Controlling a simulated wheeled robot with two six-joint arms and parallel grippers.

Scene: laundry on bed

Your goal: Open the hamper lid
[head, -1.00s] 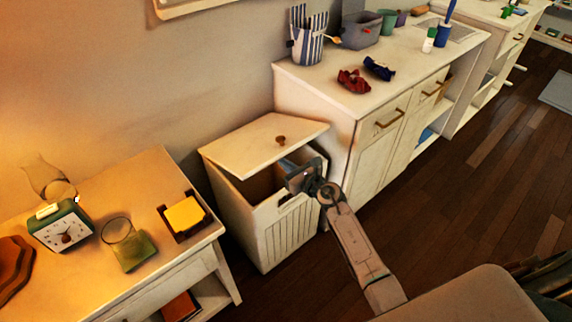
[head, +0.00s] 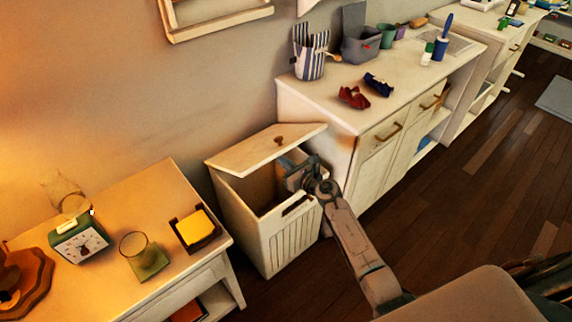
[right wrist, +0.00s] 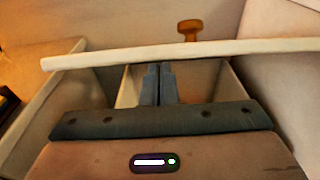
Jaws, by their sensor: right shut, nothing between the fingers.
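The white hamper (head: 270,240) stands on the floor between the bedside table and the dresser. Its lid (head: 255,150) is tilted partly open, raised at the front, with the dark inside showing below it. A brown knob (head: 279,140) sits on top of the lid, and it also shows in the right wrist view (right wrist: 190,30). My right gripper (head: 290,168) is shut and empty at the hamper's opening, under the lid's raised edge. In the right wrist view its fingers (right wrist: 158,72) are together just below the lid's edge (right wrist: 230,49); whether they touch it I cannot tell. My left gripper is out of view.
The white dresser (head: 350,115) stands close on the hamper's right. The wooden floor (head: 480,170) on the right is clear.

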